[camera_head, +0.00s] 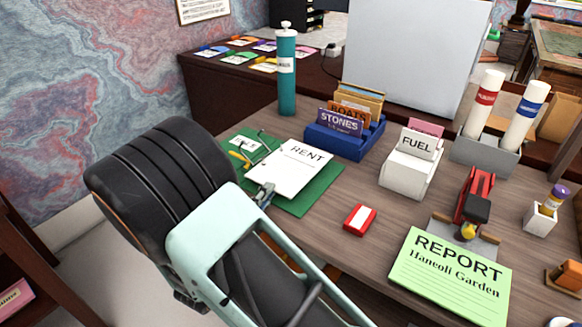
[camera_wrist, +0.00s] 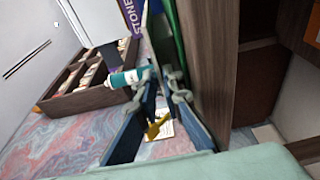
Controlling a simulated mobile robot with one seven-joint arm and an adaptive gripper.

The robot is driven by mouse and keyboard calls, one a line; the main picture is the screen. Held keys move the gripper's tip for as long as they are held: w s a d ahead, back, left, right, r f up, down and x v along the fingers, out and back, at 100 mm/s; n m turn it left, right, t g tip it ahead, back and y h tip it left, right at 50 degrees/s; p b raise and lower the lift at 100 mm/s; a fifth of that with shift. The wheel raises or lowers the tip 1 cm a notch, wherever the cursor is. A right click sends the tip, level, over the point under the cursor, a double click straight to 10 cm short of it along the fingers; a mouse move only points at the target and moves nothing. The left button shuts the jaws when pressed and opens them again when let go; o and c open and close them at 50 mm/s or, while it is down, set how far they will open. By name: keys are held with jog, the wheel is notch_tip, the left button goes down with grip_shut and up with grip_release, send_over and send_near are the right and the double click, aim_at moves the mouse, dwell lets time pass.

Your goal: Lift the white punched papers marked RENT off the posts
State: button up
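The white papers marked RENT (camera_head: 296,169) lie on a green board (camera_head: 307,205) on the desk. Thin metal posts (camera_head: 264,138) and a yellow lever (camera_head: 240,158) show at the board's left side. My gripper (camera_head: 264,193) is at the papers' near-left edge. In the wrist view its two fingers (camera_wrist: 163,88) stand apart, with a gap between the tips. The yellow lever (camera_wrist: 156,127) shows between the fingers. I cannot tell whether a fingertip touches the papers.
A teal bottle (camera_head: 287,80) stands behind the board. A blue card holder (camera_head: 342,140) and a white FUEL box (camera_head: 410,171) stand to the right. A red-and-white block (camera_head: 359,219) and a green REPORT sheet (camera_head: 451,277) lie nearer. Bare desk separates them.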

jog(key=shift+x, duration=0.85)
grip_shut()
jog(key=shift+r, duration=0.15)
